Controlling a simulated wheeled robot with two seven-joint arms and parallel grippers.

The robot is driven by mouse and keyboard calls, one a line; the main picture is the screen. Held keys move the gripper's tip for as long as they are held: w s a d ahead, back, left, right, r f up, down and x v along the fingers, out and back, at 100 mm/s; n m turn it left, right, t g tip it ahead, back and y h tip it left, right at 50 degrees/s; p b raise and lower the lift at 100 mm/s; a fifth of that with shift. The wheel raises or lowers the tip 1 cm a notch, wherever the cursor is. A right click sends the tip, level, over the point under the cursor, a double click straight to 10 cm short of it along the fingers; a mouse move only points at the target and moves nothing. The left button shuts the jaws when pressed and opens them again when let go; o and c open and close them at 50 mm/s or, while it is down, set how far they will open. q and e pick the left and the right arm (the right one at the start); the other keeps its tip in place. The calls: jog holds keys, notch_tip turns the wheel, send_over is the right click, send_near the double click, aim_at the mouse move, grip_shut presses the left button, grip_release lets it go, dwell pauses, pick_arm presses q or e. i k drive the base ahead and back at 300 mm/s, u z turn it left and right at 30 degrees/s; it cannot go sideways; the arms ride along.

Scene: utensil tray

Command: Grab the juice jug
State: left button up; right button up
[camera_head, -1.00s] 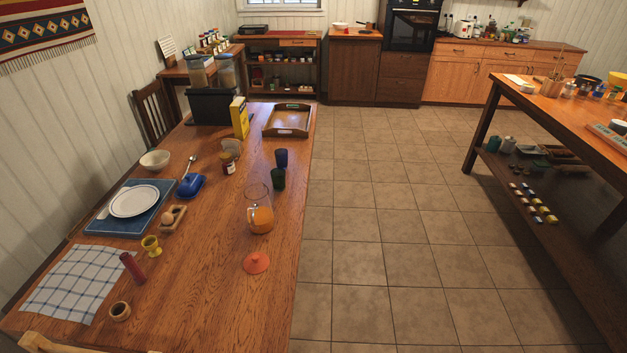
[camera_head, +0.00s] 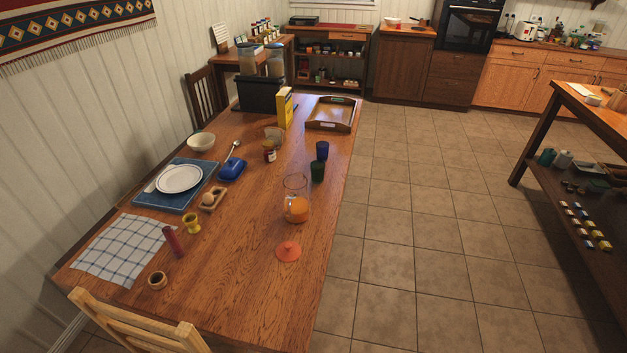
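The juice jug (camera_head: 297,201) is a clear glass jug with orange juice in its lower part. It stands upright on the wooden dining table (camera_head: 255,284), near the table's right edge. An orange-red lid (camera_head: 288,251) lies on the table in front of the jug. Neither of my grippers shows in the head view.
A green cup (camera_head: 317,171) and a blue cup (camera_head: 322,150) stand behind the jug. A blue butter dish (camera_head: 232,169) and a jam jar (camera_head: 269,152) are to its left. A wooden chair (camera_head: 135,325) is at the table's near end. Tiled floor right of the table is clear.

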aim_at(296, 204)
jog(key=z, duration=0.6)
jog(key=k, duration=0.8)
jog(key=z, duration=0.95)
jog(key=k, duration=0.45)
jog(key=z, duration=0.35)
jog(key=i, duration=2.5)
jog(key=u, duration=0.7)
jog(key=i, duration=1.95)
jog(key=u, duration=2.1)
jog(key=i, duration=1.1)
jog(key=u, duration=1.05)
